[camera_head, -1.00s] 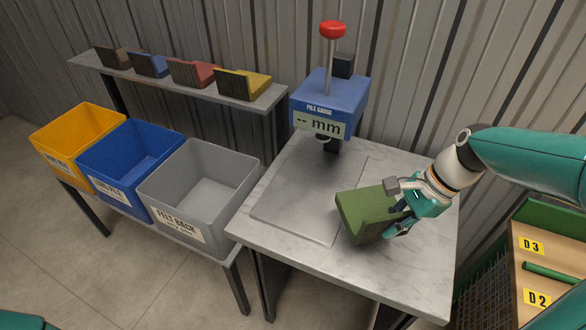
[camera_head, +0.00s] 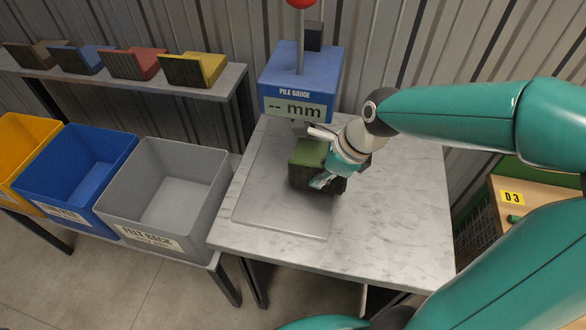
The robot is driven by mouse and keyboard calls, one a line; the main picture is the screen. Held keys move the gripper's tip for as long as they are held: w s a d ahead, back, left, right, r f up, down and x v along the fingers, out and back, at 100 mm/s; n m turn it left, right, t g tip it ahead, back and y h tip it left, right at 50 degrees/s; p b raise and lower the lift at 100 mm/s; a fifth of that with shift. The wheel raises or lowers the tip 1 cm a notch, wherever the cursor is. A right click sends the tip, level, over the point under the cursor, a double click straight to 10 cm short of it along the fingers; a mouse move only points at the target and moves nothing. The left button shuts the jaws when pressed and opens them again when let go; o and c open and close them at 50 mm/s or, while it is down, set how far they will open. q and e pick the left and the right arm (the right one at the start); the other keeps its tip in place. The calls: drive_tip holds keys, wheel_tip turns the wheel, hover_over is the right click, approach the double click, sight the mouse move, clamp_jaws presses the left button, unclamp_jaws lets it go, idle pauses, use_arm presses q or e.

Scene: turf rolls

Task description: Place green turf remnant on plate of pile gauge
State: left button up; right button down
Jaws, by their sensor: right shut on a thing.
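The green turf remnant (camera_head: 305,155) is a small block with a green top and dark sides. My right gripper (camera_head: 326,180) is shut on it, at its right side. The remnant is over the back right part of the pile gauge's grey plate (camera_head: 262,205), in front of the gauge head. I cannot tell whether it touches the plate. The pile gauge (camera_head: 300,85) is a blue box with a display reading "-- mm" and a red knob on a rod above. Its foot is partly hidden behind my right gripper. My left gripper is not in view.
The marble-topped table (camera_head: 400,235) is clear to the right and front. Grey (camera_head: 125,212), blue (camera_head: 105,150) and yellow (camera_head: 22,135) bins stand at left. A shelf (camera_head: 222,92) behind them holds several coloured samples. A wooden box marked D3 (camera_head: 500,215) is at right.

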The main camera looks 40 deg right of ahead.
sight(292, 174)
drive_tip(key=w+a, duration=0.2)
drive_tip(key=w, duration=0.3)
drive_tip(key=shift+w+a+p, duration=0.15)
drive_tip(key=shift+a+p, duration=0.15)
drive_tip(key=shift+a, duration=0.1)
drive_tip(key=shift+w+a+f, duration=0.15)
drive_tip(key=shift+w+f, duration=0.1)
drive_tip(key=shift+f, duration=1.55)
drive_tip(key=c, duration=1.2)
unclamp_jaws()
drive_tip(key=shift+r, duration=0.15)
drive_tip(key=p+v, duration=0.1)
drive_tip(key=v, duration=1.1)
drive_tip(key=shift+s, duration=0.1)
